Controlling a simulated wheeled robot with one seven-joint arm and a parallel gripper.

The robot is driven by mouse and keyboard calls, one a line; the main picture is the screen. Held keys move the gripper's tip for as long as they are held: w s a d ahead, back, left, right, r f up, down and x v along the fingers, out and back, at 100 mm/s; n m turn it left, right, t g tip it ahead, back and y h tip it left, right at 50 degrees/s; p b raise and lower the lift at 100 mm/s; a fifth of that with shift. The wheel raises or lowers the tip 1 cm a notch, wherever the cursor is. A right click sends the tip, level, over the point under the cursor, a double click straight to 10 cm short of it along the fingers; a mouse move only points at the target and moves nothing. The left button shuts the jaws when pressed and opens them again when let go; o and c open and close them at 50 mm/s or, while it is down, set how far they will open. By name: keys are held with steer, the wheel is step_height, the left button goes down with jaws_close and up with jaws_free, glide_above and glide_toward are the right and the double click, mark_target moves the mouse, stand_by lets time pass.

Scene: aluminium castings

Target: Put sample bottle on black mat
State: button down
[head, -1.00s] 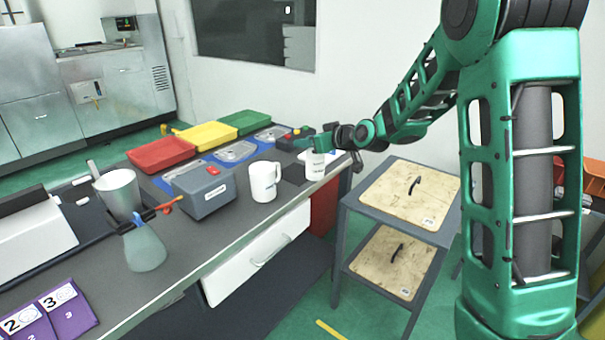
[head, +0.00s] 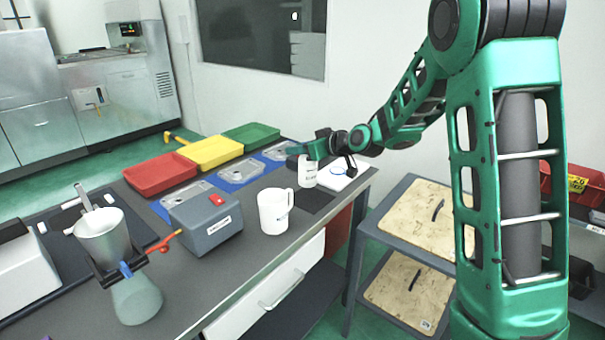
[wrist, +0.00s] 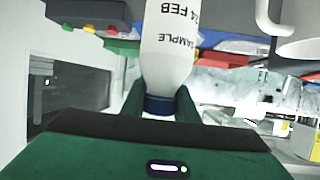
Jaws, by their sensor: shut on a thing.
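The sample bottle (head: 307,177) is white with dark print. In the wrist view the bottle (wrist: 168,45) shows "SAMPLE" and "24 FEB" and a dark blue neck. My gripper (wrist: 163,104) is shut on it at the neck. In the head view my gripper (head: 314,156) is at the bottle's top, and the bottle looks upright. The black mat (head: 316,202) is a dark square on the grey bench, just in front of the bottle's base. I cannot tell whether the base touches anything.
A white mug (head: 273,214) stands left of the mat. A white sheet with a blue ring (head: 347,174) lies right of the bottle. A grey box (head: 204,220) and red (head: 159,174), yellow and green trays are further left. A shelf cart (head: 420,215) stands beyond the bench's right edge.

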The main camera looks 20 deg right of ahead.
mark_target(316, 164)
steer(key=f, duration=0.3)
steer(key=d+f, duration=0.1)
steer(key=f, duration=0.1)
steer(key=shift+w+f, duration=0.1)
steer(key=shift+f, duration=0.25)
steer(key=c, duration=1.4)
jaws_free()
steer(key=v, duration=1.2)
